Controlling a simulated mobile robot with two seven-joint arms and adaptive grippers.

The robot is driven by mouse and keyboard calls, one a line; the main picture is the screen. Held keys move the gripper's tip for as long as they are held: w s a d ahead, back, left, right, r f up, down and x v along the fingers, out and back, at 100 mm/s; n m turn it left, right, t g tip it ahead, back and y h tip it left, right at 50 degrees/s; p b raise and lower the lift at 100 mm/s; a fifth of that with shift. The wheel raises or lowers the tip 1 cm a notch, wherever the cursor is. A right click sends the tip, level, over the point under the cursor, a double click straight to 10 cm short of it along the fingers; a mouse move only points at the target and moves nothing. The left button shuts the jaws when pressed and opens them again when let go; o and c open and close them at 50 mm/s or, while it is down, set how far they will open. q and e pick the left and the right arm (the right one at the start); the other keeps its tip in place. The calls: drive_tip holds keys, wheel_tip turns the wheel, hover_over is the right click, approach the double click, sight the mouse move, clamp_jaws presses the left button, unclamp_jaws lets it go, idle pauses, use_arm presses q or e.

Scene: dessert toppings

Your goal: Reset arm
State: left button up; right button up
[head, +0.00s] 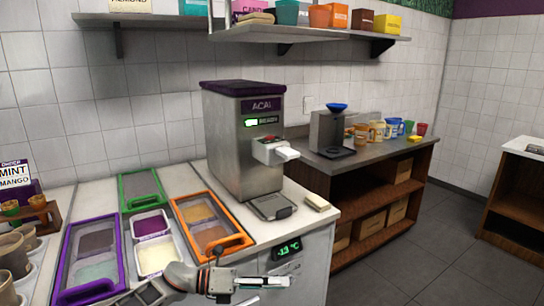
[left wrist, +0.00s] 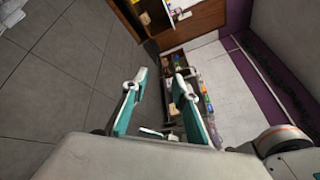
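My left gripper (head: 272,284) is at the bottom of the head view, in front of the counter edge and below the temperature display. In the left wrist view its two teal-lined fingers (left wrist: 160,78) stand apart with nothing between them. It is open and touches nothing that I can make out. My right gripper shows in neither view.
The counter holds a grey acai machine (head: 243,150), a purple-framed tray (head: 67,265), an orange-framed tray (head: 186,208) and a green-framed tray (head: 124,194). A brown shelf unit (head: 352,213) stands behind to the right. The grey floor (head: 430,255) at the right is clear.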

use_arm(q)
drive_tip(key=s+d+f+n+t+h, duration=0.1)
drive_tip(key=s+d+f+n+t, duration=0.25)
drive_tip(key=n, duration=0.55)
drive_tip(key=s+a+f+n+t+y, duration=0.2)
drive_tip(key=s+a+f+n+y, duration=0.5)
drive_tip(key=s+a+f+n, duration=0.3)
drive_tip(key=s+a+f+n+t+y, duration=0.3)
drive_tip(key=s+a+f+n+y, duration=0.5)
drive_tip(key=s+a+f+n, duration=0.3)
drive_tip(key=s+a+n, duration=0.4)
drive_tip(key=n, duration=0.4)
drive_tip(key=shift+s+f, duration=0.15)
drive_tip(key=shift+s, duration=0.1)
